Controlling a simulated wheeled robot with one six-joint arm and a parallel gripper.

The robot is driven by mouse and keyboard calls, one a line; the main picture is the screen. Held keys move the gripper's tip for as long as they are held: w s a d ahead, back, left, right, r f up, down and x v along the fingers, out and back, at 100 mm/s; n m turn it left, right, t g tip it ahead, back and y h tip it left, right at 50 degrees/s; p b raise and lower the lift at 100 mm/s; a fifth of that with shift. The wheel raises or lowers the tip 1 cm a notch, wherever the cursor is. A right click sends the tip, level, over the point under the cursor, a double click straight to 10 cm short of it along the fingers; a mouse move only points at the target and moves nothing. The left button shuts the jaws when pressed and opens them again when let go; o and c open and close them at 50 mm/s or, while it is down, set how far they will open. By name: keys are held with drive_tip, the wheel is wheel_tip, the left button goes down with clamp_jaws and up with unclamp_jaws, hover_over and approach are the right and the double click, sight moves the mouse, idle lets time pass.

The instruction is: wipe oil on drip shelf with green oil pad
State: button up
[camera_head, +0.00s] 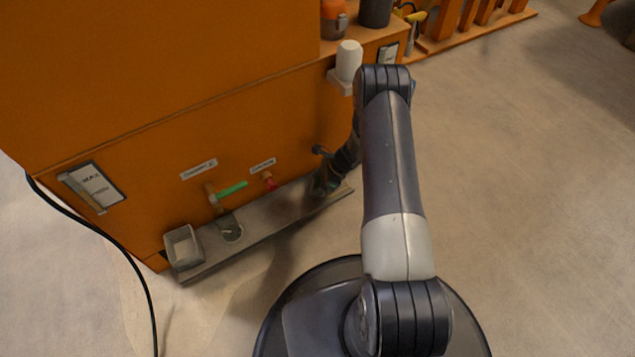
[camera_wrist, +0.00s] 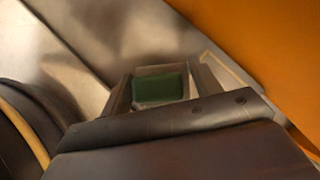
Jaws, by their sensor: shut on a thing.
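The drip shelf (camera_head: 270,222) is a long grey metal ledge along the foot of the orange cabinet. A dark, shiny oil patch (camera_head: 231,231) lies on it below the green-handled valve, left of my gripper. My gripper (camera_head: 322,188) is low over the right end of the shelf, its tips partly hidden by my arm in the head view. In the wrist view my gripper (camera_wrist: 160,84) is shut on the green oil pad (camera_wrist: 158,89), which shows between the two fingers. I cannot tell whether the pad touches the shelf.
A grey open box (camera_head: 183,247) stands at the shelf's left end. A green valve handle (camera_head: 233,189) and a red valve (camera_head: 270,182) stick out above the shelf. A white bottle (camera_head: 348,60) sits on a bracket. A black cable (camera_head: 130,262) hangs at left. Open floor lies right.

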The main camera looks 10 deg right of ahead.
drive_tip(key=shift+f+b, duration=0.85)
drive_tip(key=shift+f, duration=0.15)
drive_tip(key=shift+s+d, duration=0.2)
drive_tip(key=shift+s, duration=0.6)
drive_tip(key=shift+s+d, duration=0.2)
drive_tip(key=shift+s, duration=0.55)
drive_tip(key=shift+o, duration=0.8)
drive_tip(key=shift+s+d, duration=0.15)
drive_tip(key=shift+s, duration=0.4)
drive_tip(key=shift+w+a+r+b, duration=0.1)
drive_tip(key=shift+w+a+b, duration=0.15)
drive_tip(key=shift+w, duration=0.3)
drive_tip(key=shift+w+a+b, duration=0.15)
drive_tip(key=shift+w+b, duration=0.05)
drive_tip(key=shift+w, duration=0.3)
drive_tip(key=shift+c, duration=0.8)
drive_tip(key=shift+w+a+r, duration=0.1)
drive_tip(key=shift+w, duration=0.35)
drive_tip(key=shift+w+a+r, duration=0.1)
drive_tip(key=shift+w, duration=0.35)
drive_tip(key=shift+r, duration=0.1)
drive_tip(key=shift+w+r+p, duration=0.1)
drive_tip(key=shift+r+p, duration=1.75)
drive_tip(key=shift+r, duration=1.1)
